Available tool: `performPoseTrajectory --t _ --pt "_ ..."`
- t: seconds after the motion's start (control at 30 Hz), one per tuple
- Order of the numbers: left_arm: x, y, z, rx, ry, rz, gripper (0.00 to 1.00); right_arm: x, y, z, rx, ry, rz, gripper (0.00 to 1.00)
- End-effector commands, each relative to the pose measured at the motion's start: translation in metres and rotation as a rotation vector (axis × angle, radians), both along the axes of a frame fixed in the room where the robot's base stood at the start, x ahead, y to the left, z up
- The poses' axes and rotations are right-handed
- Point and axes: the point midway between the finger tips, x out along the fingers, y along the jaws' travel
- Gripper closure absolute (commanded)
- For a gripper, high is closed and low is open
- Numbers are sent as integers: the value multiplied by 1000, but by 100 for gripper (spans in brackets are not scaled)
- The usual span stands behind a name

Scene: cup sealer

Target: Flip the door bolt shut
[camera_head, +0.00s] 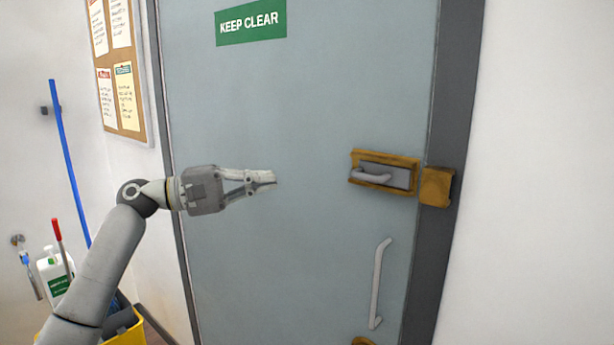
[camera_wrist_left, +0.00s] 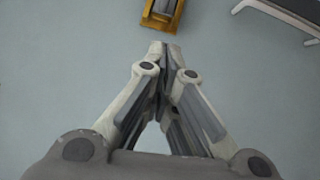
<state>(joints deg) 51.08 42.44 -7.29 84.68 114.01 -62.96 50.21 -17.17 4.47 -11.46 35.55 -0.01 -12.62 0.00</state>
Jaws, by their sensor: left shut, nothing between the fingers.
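The door bolt (camera_head: 384,172) is a brass-coloured housing with a grey lever handle (camera_head: 371,177), mounted on the right side of the grey-blue door (camera_head: 310,110). A brass keeper (camera_head: 436,187) sits on the dark frame just right of it. My left gripper (camera_head: 272,181) is shut and empty in front of the door, left of the bolt and apart from it. In the left wrist view the closed fingertips (camera_wrist_left: 165,48) point toward part of the brass bolt housing (camera_wrist_left: 158,22) at the top edge. My right gripper is not in view.
A grey pull handle (camera_head: 378,285) stands on the door below the bolt, and its end shows in the wrist view (camera_wrist_left: 285,15). Another brass piece (camera_head: 362,341) is at the bottom edge. A yellow bucket (camera_head: 128,333) and blue pole (camera_head: 70,160) are at left.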

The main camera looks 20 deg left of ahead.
Motion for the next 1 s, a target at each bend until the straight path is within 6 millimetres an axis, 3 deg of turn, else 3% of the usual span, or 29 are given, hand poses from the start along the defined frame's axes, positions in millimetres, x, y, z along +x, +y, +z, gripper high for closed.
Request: performPoseTrajectory --t 0.5,0.7,1.0 --pt "50 -84 12 -1 1 -2 100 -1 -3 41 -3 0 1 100" --pt "42 -111 12 2 1 1 100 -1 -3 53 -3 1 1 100" --pt "39 -121 11 0 0 2 100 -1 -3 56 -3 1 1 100"
